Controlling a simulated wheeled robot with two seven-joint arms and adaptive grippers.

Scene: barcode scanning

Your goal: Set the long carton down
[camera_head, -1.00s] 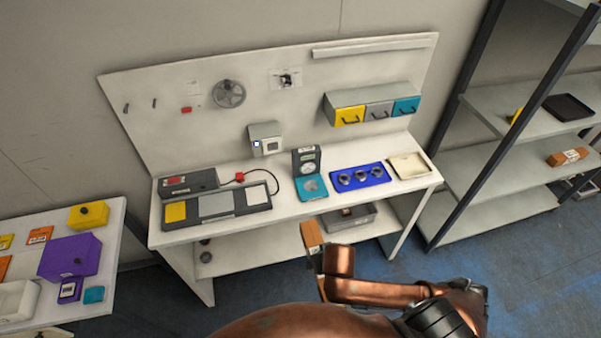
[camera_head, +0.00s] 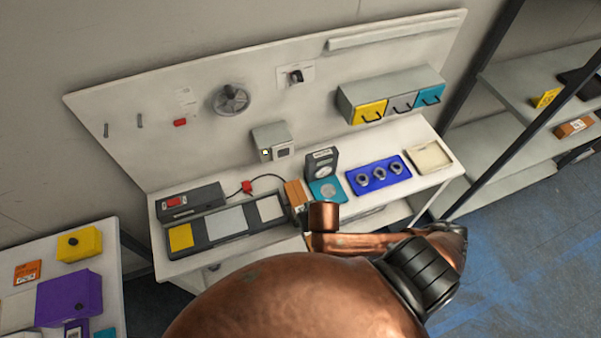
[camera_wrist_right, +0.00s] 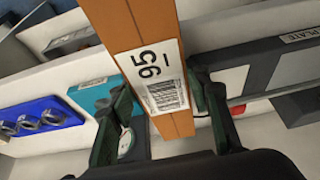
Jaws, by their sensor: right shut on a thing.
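The long carton is orange-brown with a white barcode label reading "95". In the right wrist view the carton (camera_wrist_right: 135,30) sits between the two fingers of my right gripper (camera_wrist_right: 165,110), which is shut on it. In the head view the carton (camera_head: 295,193) shows over the front of the bench (camera_head: 215,255), between the grey three-pad unit and the teal-based device. My arm hides its lower part, so I cannot tell whether it touches the bench. My left gripper is not in view.
The unit with yellow and grey pads (camera_head: 225,222) lies to the left. The teal-based device (camera_head: 326,188), a blue tray with round parts (camera_head: 378,173) and a cream tray (camera_head: 429,157) stand to the right. A side table (camera_head: 110,285) holds yellow and purple boxes.

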